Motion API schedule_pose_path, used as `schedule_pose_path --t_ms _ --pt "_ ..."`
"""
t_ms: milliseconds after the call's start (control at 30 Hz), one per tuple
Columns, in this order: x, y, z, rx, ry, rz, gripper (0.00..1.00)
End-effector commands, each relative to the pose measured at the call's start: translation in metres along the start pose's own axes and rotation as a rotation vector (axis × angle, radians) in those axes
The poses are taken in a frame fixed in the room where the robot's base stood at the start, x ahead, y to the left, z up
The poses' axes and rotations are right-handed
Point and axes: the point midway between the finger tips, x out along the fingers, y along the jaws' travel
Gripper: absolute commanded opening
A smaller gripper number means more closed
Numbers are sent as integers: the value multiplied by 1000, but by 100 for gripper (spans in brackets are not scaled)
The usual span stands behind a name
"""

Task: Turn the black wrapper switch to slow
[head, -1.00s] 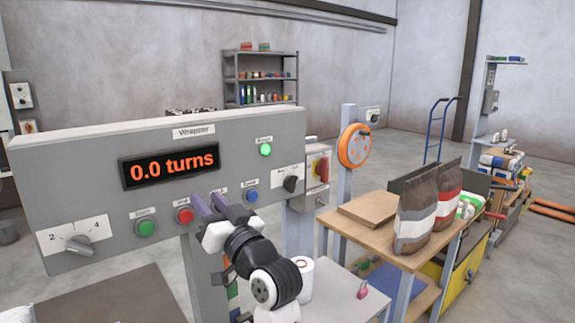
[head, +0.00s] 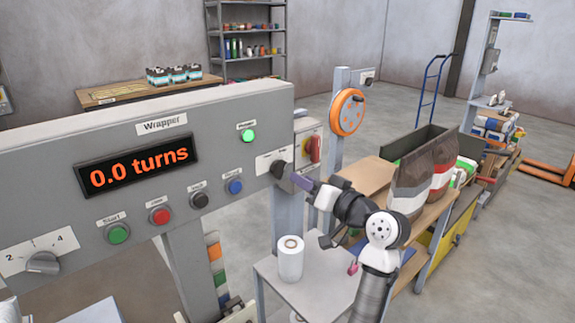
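The grey wrapper panel (head: 215,150) fills the left of the head view, with a display reading "0.0 turns". The black wrapper switch (head: 278,169) sits on a white plate at the panel's right end. The plate's labels are too small to read, and I cannot tell which way the switch points.
A row of buttons, including green Start (head: 118,233) and red (head: 160,215), lies left of the switch. A grey dial (head: 42,262) is at the far left. A white roll (head: 290,258) stands below.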

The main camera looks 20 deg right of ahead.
Motion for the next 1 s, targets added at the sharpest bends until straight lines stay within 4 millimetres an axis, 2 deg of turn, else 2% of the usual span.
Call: schedule_pose_path --t_ms 100,300,500,733,767,1000 --pt "25 -2 -2 1 -2 -2 34" --pt "54 -1 -2 0 -1 0 34" --pt "65 -1 0 -1 0 0 34" --pt "66 0 0 -1 0 0 34" --pt "66 0 0 -1 0 0 32" --pt "65 0 0 -1 0 0 1"
